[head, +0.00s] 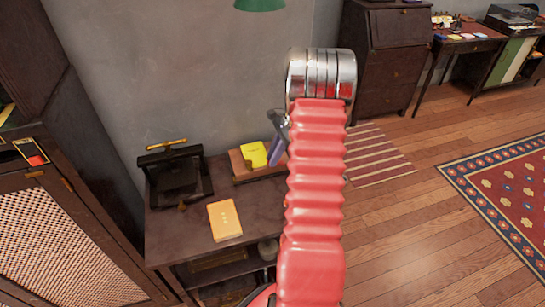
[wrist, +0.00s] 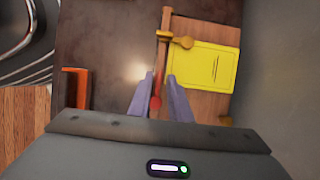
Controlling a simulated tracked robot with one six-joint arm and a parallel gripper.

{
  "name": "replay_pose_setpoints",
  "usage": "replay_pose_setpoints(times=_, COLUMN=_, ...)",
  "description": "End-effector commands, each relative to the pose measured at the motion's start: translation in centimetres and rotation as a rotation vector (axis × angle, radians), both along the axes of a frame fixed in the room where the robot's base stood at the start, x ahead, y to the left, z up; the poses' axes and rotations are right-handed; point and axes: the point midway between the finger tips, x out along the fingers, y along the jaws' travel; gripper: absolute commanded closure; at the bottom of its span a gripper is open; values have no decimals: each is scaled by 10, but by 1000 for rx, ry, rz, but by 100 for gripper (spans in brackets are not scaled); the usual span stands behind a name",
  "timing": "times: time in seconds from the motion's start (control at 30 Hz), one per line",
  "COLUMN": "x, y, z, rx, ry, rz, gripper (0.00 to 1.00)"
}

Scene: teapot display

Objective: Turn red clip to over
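In the wrist view, my gripper (wrist: 160,78) has its two grey-purple fingers apart, with a gap between them. A thin red piece, seemingly the red clip (wrist: 156,102), shows in the gap at the edge of a wooden board (wrist: 208,14); I cannot tell whether either finger touches it. In the head view, my gripper (head: 272,150) is over the right side of the board (head: 239,165), partly hidden by my red arm. The red clip cannot be made out there.
A dark table (head: 165,240) bears an orange book (head: 225,219) and a black press (head: 175,175) with a brass handle. A grey wall stands behind. A cabinet (head: 50,245) is at the left. Open wooden floor (head: 410,230) lies to the right.

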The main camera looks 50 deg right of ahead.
Motion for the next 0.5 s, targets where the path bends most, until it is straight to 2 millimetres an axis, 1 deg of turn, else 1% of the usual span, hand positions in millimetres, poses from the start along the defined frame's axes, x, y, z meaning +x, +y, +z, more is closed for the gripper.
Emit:
replay_pose_setpoints(times=0.03, x=0, y=0, z=0, rx=0, ry=0, rz=0, gripper=86)
replay_pose_setpoints(times=0.23, x=0, y=0, z=0, rx=0, ry=0, rz=0, gripper=100)
replay_pose_setpoints(times=0.47, x=1, y=0, z=1, rx=-2, ry=-2, rz=0, gripper=100)
replay_pose_setpoints(times=0.5, x=1, y=4, z=1, rx=-2, ry=-1, rz=0, gripper=100)
